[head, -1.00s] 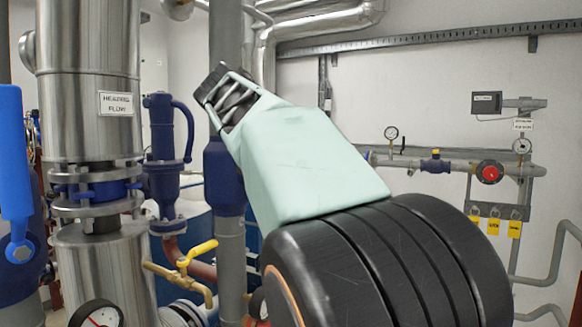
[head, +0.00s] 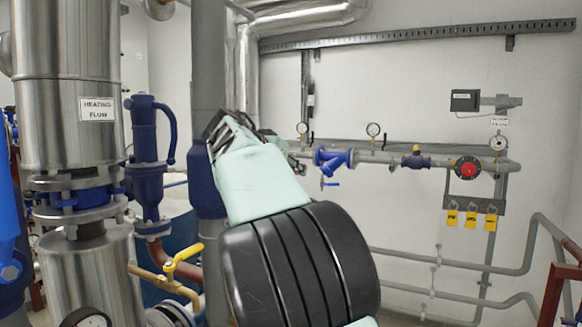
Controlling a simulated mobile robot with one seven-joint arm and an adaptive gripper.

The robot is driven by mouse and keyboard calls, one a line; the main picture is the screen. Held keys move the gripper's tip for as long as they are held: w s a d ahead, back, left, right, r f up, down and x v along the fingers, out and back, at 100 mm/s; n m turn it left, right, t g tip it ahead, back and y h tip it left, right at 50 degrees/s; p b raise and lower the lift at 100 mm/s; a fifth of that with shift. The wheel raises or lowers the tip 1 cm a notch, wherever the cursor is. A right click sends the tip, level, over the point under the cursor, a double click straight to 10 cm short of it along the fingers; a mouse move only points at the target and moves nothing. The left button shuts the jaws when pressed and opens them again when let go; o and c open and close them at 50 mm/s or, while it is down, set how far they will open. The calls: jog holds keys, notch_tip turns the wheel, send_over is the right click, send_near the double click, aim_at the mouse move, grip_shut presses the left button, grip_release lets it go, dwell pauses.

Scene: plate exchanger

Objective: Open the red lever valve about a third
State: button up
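No red lever valve can be made out in the head view; part of the pipework is hidden behind my arm. The clearest red part on a valve is a round red knob (head: 467,168) on the wall pipe at the right. My gripper (head: 216,126) is in the middle of the view, pointing up and left, in front of a grey vertical pipe with a blue section. Its dark fingers are seen from behind, and their opening cannot be judged. I see nothing held in it.
A yellow lever valve (head: 183,262) sits on a brass pipe below left of my gripper. A steel column (head: 68,95) labelled "HEATING FLOW" and a blue valve body (head: 148,150) stand left. Gauges, a blue strainer (head: 333,160) and yellow tags (head: 470,219) line the wall.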

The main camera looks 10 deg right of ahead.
jog(key=shift+w+d, duration=0.1)
jog(key=shift+c, duration=0.2)
grip_shut()
jog(key=shift+b, duration=0.6)
